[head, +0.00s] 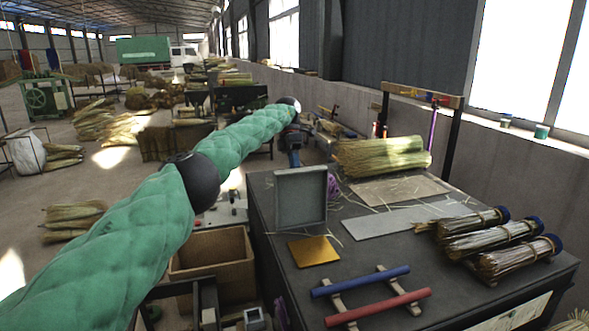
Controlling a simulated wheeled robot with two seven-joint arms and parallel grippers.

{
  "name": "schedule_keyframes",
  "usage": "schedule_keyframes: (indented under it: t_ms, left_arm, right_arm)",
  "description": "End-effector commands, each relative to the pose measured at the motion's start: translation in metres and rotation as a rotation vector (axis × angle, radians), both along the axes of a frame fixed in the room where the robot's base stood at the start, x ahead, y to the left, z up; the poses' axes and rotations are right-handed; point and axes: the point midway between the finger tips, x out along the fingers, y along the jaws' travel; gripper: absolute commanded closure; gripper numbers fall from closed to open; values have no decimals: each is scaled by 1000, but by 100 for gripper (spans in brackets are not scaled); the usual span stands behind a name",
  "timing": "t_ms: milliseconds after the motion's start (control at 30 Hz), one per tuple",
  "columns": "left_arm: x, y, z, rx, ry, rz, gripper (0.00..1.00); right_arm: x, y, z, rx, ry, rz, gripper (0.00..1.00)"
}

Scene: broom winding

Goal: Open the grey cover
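A grey square panel with a raised rim (300,197), which looks like the grey cover, stands upright near the left edge of the dark worktable (370,262). A flat yellow-brown plate (314,251) lies in front of its lower edge. My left arm reaches in from the left in a green padded sleeve and bends down beyond the panel. My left gripper (294,157) is small, dark and partly hidden behind the panel's top; its fingers are not clear. Whether it touches the panel cannot be told. My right gripper is not in view.
A light grey sheet (405,220) and a brown board (399,190) lie on the table. Blue (361,281) and red (378,307) rods rest on wooden supports. Several tied straw bundles (497,234) lie right, with a straw pile (380,156) behind.

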Motion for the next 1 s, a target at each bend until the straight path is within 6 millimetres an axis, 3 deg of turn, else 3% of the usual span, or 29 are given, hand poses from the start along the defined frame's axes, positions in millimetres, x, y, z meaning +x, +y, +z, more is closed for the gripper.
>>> schedule_keyframes:
  t_ms: [367, 567, 1000]
  left_arm:
    - [0, 0, 3, 0, -1, -1, 66]
    - [1, 0, 24, 0, -3, 0, 66]
    - [-2, -5, 44, -1, -1, -3, 66]
  right_arm:
    - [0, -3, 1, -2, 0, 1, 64]
    - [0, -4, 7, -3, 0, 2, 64]
    - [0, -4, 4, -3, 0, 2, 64]
